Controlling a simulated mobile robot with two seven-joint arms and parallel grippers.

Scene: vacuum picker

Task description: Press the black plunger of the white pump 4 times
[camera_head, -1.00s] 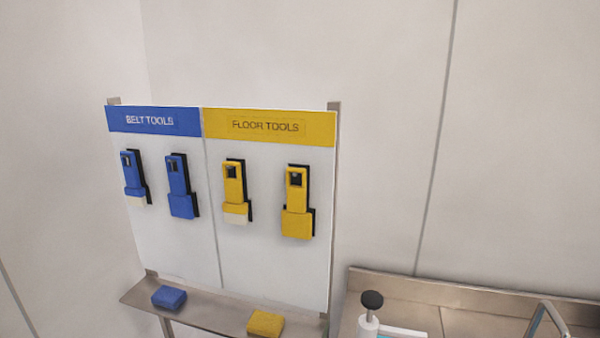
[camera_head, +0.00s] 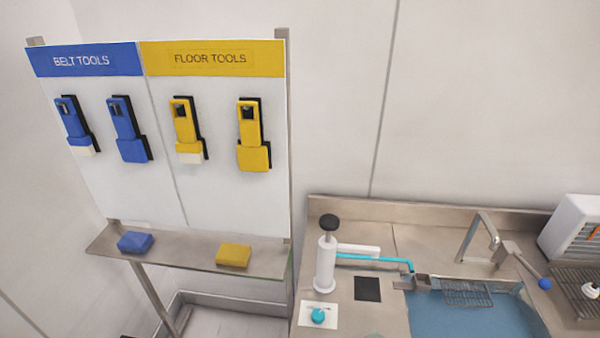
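The white pump (camera_head: 326,266) stands upright near the left end of the steel counter (camera_head: 385,323). Its black plunger (camera_head: 329,223) is a round knob on a short stem at the top, and the stem shows above the white body. A white spout (camera_head: 358,250) points right from the pump. A turquoise tube (camera_head: 375,259) runs right toward the sink edge. Neither of my grippers is in view, and nothing touches the plunger.
A turquoise knob (camera_head: 318,316) on a white plate and a black square (camera_head: 367,289) lie close to the pump. A blue basin (camera_head: 465,315) and a metal faucet (camera_head: 480,237) are to the right. A tool board (camera_head: 220,200) with a shelf (camera_head: 190,250) stands left.

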